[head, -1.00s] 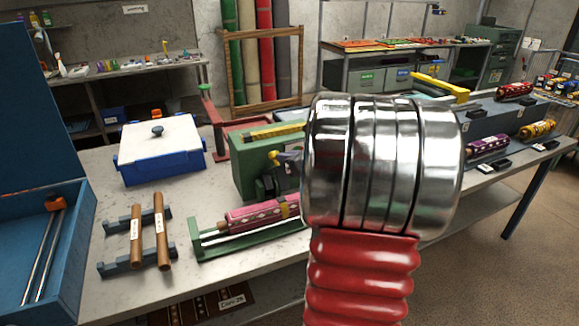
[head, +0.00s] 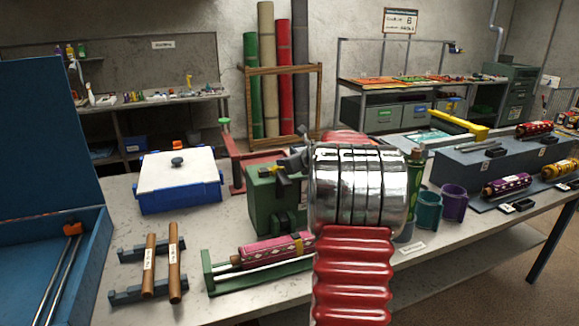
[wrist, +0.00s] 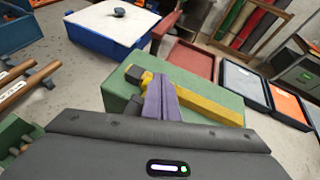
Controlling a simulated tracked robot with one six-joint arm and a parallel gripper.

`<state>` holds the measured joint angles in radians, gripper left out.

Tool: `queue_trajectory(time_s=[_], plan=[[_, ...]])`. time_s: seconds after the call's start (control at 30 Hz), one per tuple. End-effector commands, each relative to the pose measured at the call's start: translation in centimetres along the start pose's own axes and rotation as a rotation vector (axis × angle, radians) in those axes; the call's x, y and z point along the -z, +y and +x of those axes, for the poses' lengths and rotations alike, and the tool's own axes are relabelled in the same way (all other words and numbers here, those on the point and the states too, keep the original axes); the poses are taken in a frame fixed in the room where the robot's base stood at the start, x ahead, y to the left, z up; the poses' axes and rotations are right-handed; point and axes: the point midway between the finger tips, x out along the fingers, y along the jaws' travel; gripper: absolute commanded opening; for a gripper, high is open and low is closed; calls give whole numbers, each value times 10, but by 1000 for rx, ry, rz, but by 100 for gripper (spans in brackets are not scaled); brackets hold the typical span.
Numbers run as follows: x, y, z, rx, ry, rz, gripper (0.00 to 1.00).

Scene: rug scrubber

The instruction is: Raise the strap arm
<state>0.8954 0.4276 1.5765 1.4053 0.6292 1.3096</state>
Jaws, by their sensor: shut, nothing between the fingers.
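A green block-shaped machine (head: 262,195) stands on the bench in the head view; its top (wrist: 195,82) fills the middle of the wrist view. A yellow bar (wrist: 208,108) with a dark end cap lies across that top; I take it for the strap arm. Its yellow also shows in the head view (head: 277,171), partly hidden. My gripper (wrist: 153,82) has purple fingers, shut and empty, over or beside the bar near its capped end. Whether they touch it I cannot tell. In the head view my arm hides the machine's right side.
A pink patterned roll (head: 275,250) rests on a green cradle in front of the machine. A blue box with white lid (head: 178,185) stands left, and a red frame (head: 238,165) behind. Teal (head: 428,212) and purple (head: 454,203) cups stand right.

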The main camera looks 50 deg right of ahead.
Motion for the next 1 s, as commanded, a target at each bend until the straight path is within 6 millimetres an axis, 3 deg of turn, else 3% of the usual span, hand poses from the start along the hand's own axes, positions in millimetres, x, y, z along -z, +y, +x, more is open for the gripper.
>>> queue_trajectory(time_s=[0.67, 1.0], plan=[[-3, -3, 2, 1, 0, 1, 0], [-36, -12, -22, 0, -2, -3, 0]])
